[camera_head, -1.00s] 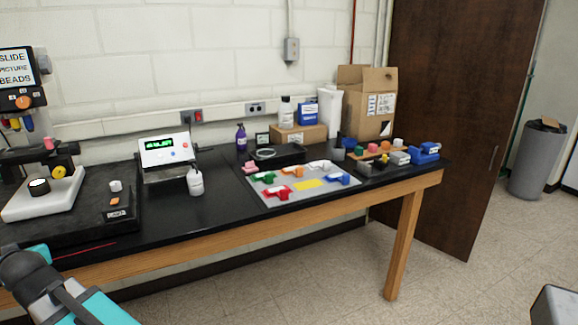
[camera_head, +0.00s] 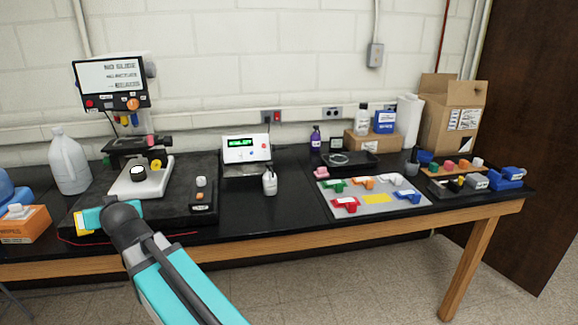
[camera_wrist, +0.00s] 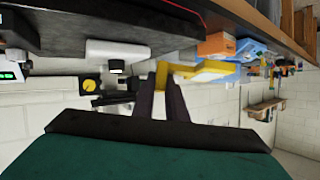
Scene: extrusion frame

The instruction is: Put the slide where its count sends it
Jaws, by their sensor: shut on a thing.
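In the wrist view my gripper (camera_wrist: 168,70) is shut on a yellow L-shaped piece (camera_wrist: 208,72), which appears to be the slide's holder; no count can be read on it. In the head view a yellow patch (camera_head: 84,223) shows at the far end of my teal arm, by the front left edge of the black base. A grey tray (camera_head: 368,211) holds green, orange, white, red and blue pieces and a flat yellow patch (camera_head: 377,199).
A white box with a green display (camera_head: 246,149) and a small white bottle (camera_head: 270,182) stand mid-bench. A jug (camera_head: 68,163) and an orange box (camera_head: 25,224) are at left. A blue device (camera_head: 509,178) is at right.

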